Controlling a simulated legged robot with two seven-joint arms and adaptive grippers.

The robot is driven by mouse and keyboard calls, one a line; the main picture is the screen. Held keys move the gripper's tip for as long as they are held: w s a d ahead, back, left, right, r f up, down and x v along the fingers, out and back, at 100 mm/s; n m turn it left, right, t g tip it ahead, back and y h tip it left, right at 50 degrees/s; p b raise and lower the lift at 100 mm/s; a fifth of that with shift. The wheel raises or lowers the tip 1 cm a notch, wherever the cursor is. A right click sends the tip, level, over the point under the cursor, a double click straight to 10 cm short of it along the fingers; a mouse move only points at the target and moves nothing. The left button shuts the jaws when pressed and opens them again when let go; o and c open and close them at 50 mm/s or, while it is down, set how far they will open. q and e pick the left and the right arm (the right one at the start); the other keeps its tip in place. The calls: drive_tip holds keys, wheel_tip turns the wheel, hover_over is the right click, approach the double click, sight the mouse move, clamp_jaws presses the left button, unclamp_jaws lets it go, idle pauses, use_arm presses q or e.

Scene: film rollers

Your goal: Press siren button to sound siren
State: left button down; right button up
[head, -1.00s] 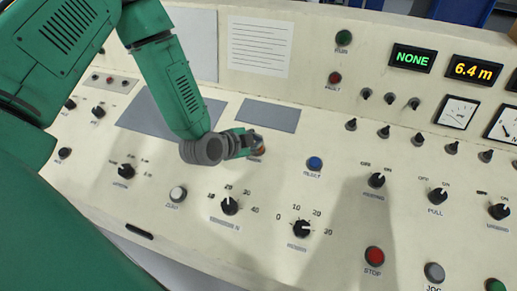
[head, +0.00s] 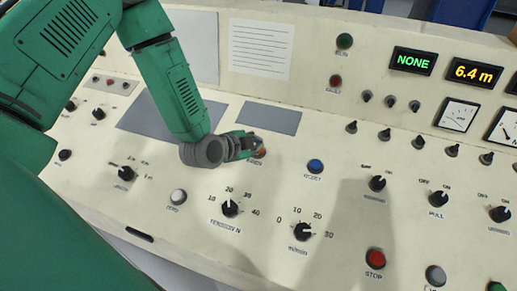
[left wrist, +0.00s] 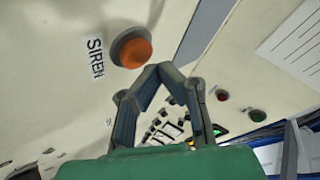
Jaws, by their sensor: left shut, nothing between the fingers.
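The siren button is an orange round button (left wrist: 133,49) in a dark ring, beside a "SIREN" label (left wrist: 95,58) in the left wrist view. In the head view the orange button (head: 262,152) is partly hidden by my left gripper (head: 256,144). My left gripper is shut and empty. In the left wrist view its fingertips (left wrist: 158,72) come together just below and right of the button. I see a gap between them and the button there, but cannot tell the exact distance. My right gripper is not in view.
A blue button (head: 316,166) sits right of the siren button, and a grey panel (head: 269,117) lies behind it. Knobs, a white button (head: 178,196) and a red STOP button (head: 375,259) are nearer the front. Displays (head: 413,60) stand on the upright panel.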

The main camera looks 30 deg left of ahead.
use_arm(q)
drive_tip(key=shift+f, duration=0.15)
drive_tip(key=shift+f, duration=0.25)
drive_tip(key=shift+w+f+b, duration=0.15)
drive_tip(key=shift+f+b, duration=0.3)
drive_tip(key=shift+b, duration=0.1)
idle(0.6)
idle(0.4)
drive_tip(key=shift+s+r+p, duration=0.2)
drive_tip(key=shift+r+p, duration=0.6)
drive_tip(key=shift+r, duration=0.15)
drive_tip(key=r+p, duration=0.2)
drive_tip(key=s+r+p, duration=0.1)
drive_tip(key=r+p, duration=0.1)
drive_tip(key=shift+d+r, duration=0.15)
drive_tip(key=shift+r, duration=0.25)
